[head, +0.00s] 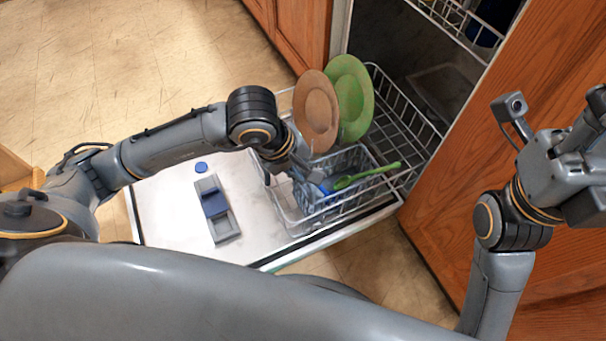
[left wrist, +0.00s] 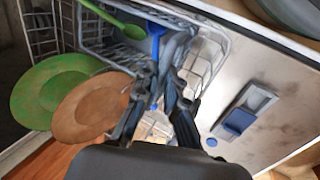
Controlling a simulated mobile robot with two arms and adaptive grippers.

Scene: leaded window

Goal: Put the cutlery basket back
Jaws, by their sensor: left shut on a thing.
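The grey cutlery basket (head: 349,160) is at the front of the pulled-out lower rack. It holds a green spoon (head: 368,175) and a blue utensil (head: 327,186), which also show in the left wrist view as the green spoon (left wrist: 125,27) and the blue utensil (left wrist: 155,40). My left gripper (head: 300,165) reaches the basket from the left. In the left wrist view my left gripper (left wrist: 166,82) is shut on a grey part of the basket. I cannot tell whether the basket rests fully on the rack. My right gripper (head: 585,165) is raised at the right, its fingers unclear.
A brown plate (head: 316,112) and a green plate (head: 351,95) stand in the lower rack (head: 408,125) behind the basket. The open dishwasher door (head: 165,215) bears a detergent dispenser (head: 215,207). Wooden cabinet fronts (head: 500,170) border the right side.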

